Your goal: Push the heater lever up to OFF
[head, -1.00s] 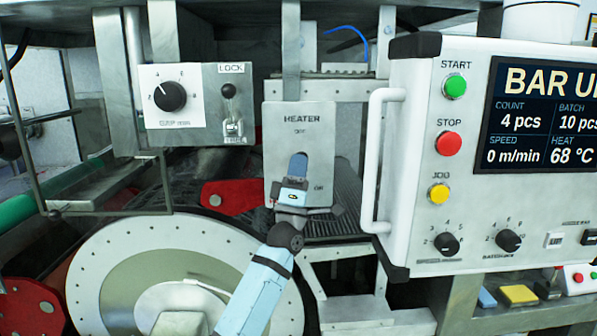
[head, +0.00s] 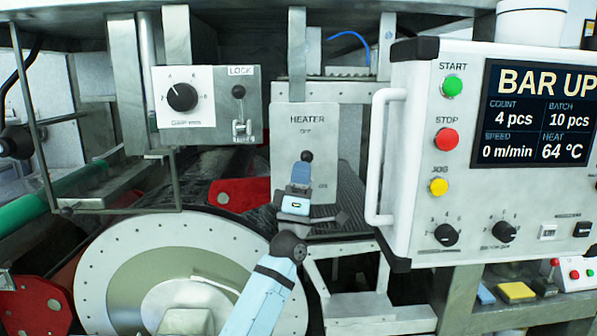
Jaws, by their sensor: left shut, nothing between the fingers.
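The heater plate (head: 323,135) is a grey metal panel marked HEATER, with OFF near its top and ON lower right. The heater lever's dark round knob (head: 307,156) shows at mid-plate, below the OFF mark. My left gripper (head: 301,172) is shut and empty. Its blue fingertips point up in front of the plate, just below the knob. Whether they touch the knob I cannot tell. The lever's lower part is hidden behind my fingers. My right gripper is not in view.
A white control panel (head: 420,160) with a white handle (head: 376,160) stands close on the right; its screen (head: 540,110) reads 64 °C. A knob and LOCK lever plate (head: 207,105) is at left. A large round drum disc (head: 110,270) lies below left.

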